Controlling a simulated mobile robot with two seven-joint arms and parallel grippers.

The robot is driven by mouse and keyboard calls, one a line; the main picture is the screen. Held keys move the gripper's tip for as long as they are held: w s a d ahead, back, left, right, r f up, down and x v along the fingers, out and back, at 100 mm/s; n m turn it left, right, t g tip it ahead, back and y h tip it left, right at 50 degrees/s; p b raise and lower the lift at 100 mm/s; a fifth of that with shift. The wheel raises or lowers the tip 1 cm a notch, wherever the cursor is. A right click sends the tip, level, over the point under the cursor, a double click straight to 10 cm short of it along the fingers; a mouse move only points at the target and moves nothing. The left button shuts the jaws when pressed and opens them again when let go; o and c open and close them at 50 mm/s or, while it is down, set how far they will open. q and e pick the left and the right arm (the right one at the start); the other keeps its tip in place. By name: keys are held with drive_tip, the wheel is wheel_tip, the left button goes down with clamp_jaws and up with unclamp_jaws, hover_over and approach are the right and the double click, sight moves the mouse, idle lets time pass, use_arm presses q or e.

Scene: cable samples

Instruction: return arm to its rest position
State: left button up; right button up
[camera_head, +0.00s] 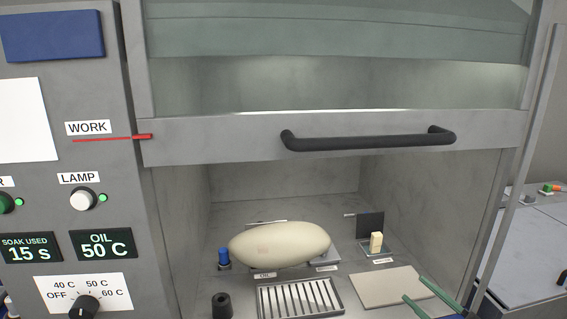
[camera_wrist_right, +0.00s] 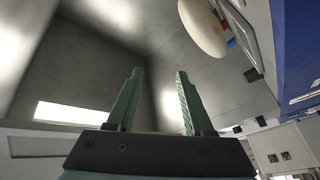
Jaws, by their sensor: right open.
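My right gripper (camera_head: 415,288) shows at the bottom right of the head view, with its two green fingers in front of the fume hood's opening. In the wrist view my right gripper (camera_wrist_right: 159,72) has its fingers spread apart with nothing between them. The fingertips appear over or near a flat beige board (camera_head: 385,287); I cannot tell how high above it they are. My left gripper is in neither view.
The raised sash with a black handle (camera_head: 370,142) spans the hood above the opening. Inside are a large cream oval body (camera_head: 280,244), a slatted metal tray (camera_head: 300,300), a blue-capped item (camera_head: 223,257), a black cylinder (camera_head: 222,305) and a small yellowish block (camera_head: 376,241). A control panel stands left.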

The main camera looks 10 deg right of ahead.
drive_tip(key=s+a+f+m+g+h, duration=0.1)
drive_tip(key=s+a+f+m+h, duration=0.15)
drive_tip(key=f, duration=0.35)
drive_tip(key=s+a+f+m+h, duration=0.2)
drive_tip(key=a+f+m, duration=0.1)
drive_tip(key=f, duration=0.3)
drive_tip(key=s+a+f+m+g+h, duration=0.1)
drive_tip(key=s+a+f+m+g, duration=0.2)
drive_tip(key=s+a+f, duration=0.3)
drive_tip(key=s+a+f+m+g+h+p, duration=0.1)
drive_tip(key=s+a+f+m+g, duration=0.2)
drive_tip(key=s+a+f+g, duration=0.2)
drive_tip(key=s+a+f, duration=0.1)
drive_tip(key=s+f, duration=0.2)
drive_tip(key=s, duration=0.3)
drive_tip(key=shift+s+a+h, duration=0.2)
drive_tip(key=shift+s+h, duration=0.15)
drive_tip(key=shift+s, duration=0.05)
